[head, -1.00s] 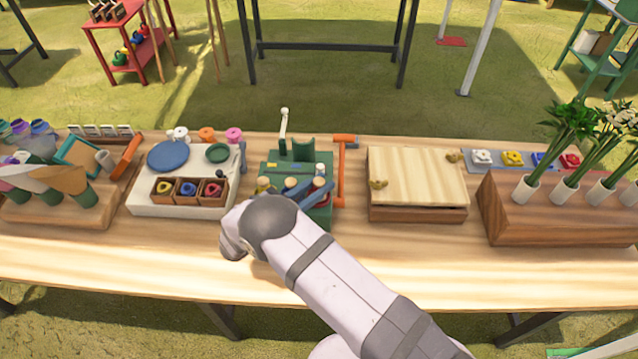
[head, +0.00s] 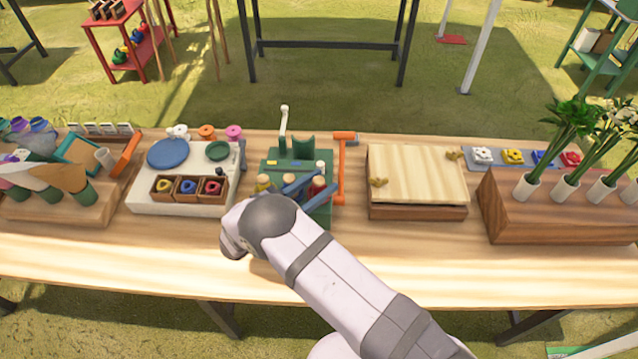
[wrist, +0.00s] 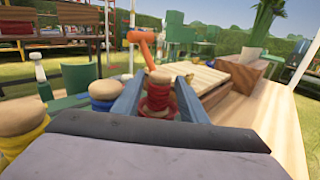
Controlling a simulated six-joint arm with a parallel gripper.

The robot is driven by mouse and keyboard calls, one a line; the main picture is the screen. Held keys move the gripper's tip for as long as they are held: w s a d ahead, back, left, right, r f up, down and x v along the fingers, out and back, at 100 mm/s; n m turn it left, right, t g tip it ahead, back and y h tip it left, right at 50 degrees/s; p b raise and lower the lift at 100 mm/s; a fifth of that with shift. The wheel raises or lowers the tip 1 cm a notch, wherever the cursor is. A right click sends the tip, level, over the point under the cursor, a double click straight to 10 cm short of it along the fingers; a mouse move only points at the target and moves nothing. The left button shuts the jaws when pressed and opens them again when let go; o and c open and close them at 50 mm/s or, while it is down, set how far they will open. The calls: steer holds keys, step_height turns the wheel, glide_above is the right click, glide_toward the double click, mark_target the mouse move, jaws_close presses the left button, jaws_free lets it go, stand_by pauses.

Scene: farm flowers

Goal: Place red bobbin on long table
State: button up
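The red bobbin (wrist: 158,95) stands upright with a pale wooden top, between the two blue fingers of my gripper (wrist: 160,92) in the wrist view. One finger is on each side of it; whether they press on it is not clear. In the head view the bobbin's wooden top (head: 318,182) shows beside the blue fingers (head: 300,186), at the front of a green stand (head: 296,166). My wrist hides the lower part there. The long wooden table (head: 150,262) carries the stand.
An orange-headed hammer (head: 342,165) lies right of the stand, then a wooden box (head: 420,195). The front strip of the table is clear.

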mark_target(315, 189)
steer(key=shift+s+a, duration=0.15)
steer(key=b+v, duration=0.3)
steer(key=v, duration=0.2)
steer(key=shift+s+a+f+b, duration=0.15)
steer(key=shift+s+f+b, duration=0.1)
steer(key=shift+b, duration=0.15)
steer(key=shift+s+a+r, duration=0.1)
steer(key=shift+s+a, duration=0.3)
steer(key=shift+o, duration=0.8)
steer(key=shift+s, duration=0.1)
